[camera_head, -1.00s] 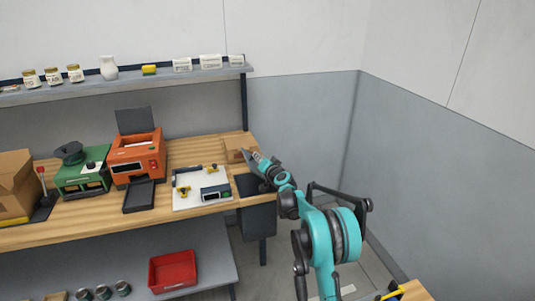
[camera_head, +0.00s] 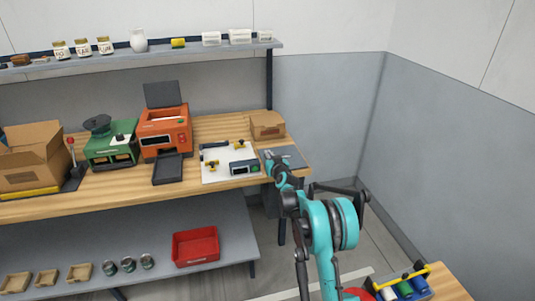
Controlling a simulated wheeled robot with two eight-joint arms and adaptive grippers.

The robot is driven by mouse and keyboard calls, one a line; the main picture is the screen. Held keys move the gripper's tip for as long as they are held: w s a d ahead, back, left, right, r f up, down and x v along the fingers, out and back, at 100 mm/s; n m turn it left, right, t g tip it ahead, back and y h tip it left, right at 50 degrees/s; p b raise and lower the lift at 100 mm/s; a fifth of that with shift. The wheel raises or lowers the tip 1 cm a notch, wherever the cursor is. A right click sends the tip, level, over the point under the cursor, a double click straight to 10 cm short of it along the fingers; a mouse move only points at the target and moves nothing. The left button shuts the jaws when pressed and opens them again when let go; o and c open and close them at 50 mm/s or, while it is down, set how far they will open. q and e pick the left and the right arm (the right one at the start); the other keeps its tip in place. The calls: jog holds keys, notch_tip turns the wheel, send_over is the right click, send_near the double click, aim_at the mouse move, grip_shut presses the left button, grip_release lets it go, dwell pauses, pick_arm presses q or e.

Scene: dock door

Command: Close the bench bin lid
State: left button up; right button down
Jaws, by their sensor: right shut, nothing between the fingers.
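The bench bin (camera_head: 270,202) is a dark box hung at the front right end of the wooden bench, partly hidden by my right arm. Its grey lid (camera_head: 291,157) looks flat, about level with the bench top. My right gripper (camera_head: 267,156) is small in the view, shut and empty, at the left edge of the lid. I cannot tell whether it touches the lid. My left gripper is not in view.
A white board with a small device (camera_head: 228,165) lies just left of the gripper. A cardboard box (camera_head: 267,125) stands behind the lid. An orange machine (camera_head: 164,130) and a green machine (camera_head: 110,145) stand further left. A red tray (camera_head: 195,246) sits on the lower shelf.

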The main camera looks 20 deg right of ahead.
jog(key=shift+a+f, duration=0.1)
jog(key=shift+f, duration=0.25)
dwell(0.3)
jog(key=shift+a+r, duration=0.1)
jog(key=shift+r, duration=0.4)
notch_tip(320, 180, up, 4)
jog(key=shift+s+a+f+p, duration=0.1)
jog(key=shift+s+f+p, duration=0.1)
jog(key=shift+p, duration=1)
jog(key=s+a+r+n+g+y+p, duration=0.15)
jog(key=s+a+r, duration=0.3)
jog(key=s, duration=0.95)
jog(key=s+a+r+g+p, duration=0.15)
jog(key=s+a+r, duration=0.35)
jog(key=s, duration=0.8)
jog(key=s+f+g, duration=0.3)
jog(key=s, duration=1.1)
jog(key=s+f+g+h, duration=0.1)
jog(key=s+f+g, duration=0.1)
jog(key=s, duration=1.2)
jog(key=shift+s+f+g+b, duration=0.35)
jog(key=shift+f+g+b, duration=0.05)
jog(key=shift+f+b, duration=0.05)
